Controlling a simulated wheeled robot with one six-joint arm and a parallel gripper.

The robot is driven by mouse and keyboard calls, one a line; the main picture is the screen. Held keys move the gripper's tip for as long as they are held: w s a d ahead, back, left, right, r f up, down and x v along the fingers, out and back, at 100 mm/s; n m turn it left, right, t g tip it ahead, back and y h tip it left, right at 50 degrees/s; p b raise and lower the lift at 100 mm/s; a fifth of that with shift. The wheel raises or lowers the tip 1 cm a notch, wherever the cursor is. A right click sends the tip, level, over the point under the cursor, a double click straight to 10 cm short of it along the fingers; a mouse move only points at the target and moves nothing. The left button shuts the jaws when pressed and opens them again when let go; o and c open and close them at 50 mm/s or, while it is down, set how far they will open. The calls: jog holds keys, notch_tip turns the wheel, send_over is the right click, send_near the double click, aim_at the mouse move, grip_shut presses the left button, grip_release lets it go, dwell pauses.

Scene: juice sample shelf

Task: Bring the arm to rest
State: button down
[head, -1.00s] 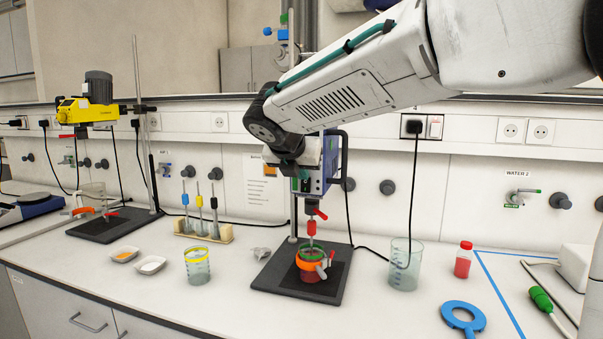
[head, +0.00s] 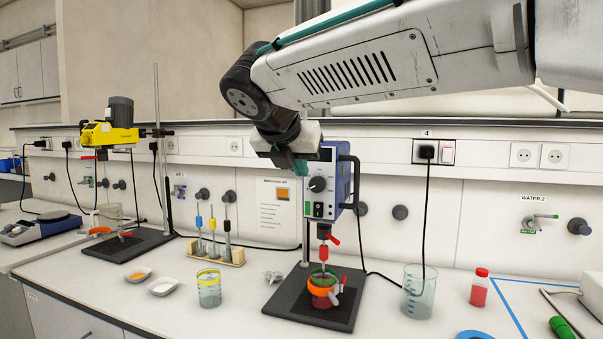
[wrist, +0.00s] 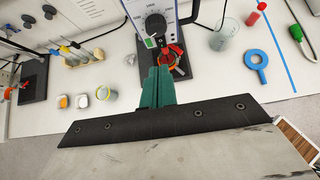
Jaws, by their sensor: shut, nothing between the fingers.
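My gripper (head: 300,168) hangs at the end of my arm, in front of and to the left of the blue-and-white stirrer head (head: 322,185). Its green fingers (wrist: 157,85) show together in the wrist view, shut and empty. Below the stirrer head, a vessel with red liquid and an orange clamp (head: 322,290) stands on the black stand base (head: 280,300). The gripper is above the bench, apart from the vessel. In the wrist view the fingers partly cover the front of the stirrer stand.
A glass beaker (head: 418,295) and a red-filled bottle (head: 479,290) stand to the right. A yellow-rimmed beaker (head: 209,290), two small dishes and a rack of tools (head: 216,253) stand to the left. A blue ring (wrist: 255,59) lies on the right. The front bench is mostly clear.

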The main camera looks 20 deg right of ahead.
jog(key=s+d+f+m+g+y, duration=0.2)
jog(key=s+d+f+m, duration=0.1)
jog(key=s+f+m, duration=0.5)
jog(key=s+d+f+m+g+y, duration=0.2)
jog(key=s+d+f+m, duration=0.2)
jog(key=s+f+m, duration=0.4)
jog(key=s+d+f+m+g+y, duration=0.1)
jog(key=s+d+f+m+g, duration=0.1)
jog(key=s+f+m, duration=0.6)
jog(key=s+d+m, duration=0.1)
jog(key=s+m, duration=0.4)
jog(key=s, duration=0.1)
jog(key=shift+s+d+g+y, duration=0.3)
jog(key=shift+g+y, duration=0.1)
jog(key=shift+f, duration=0.1)
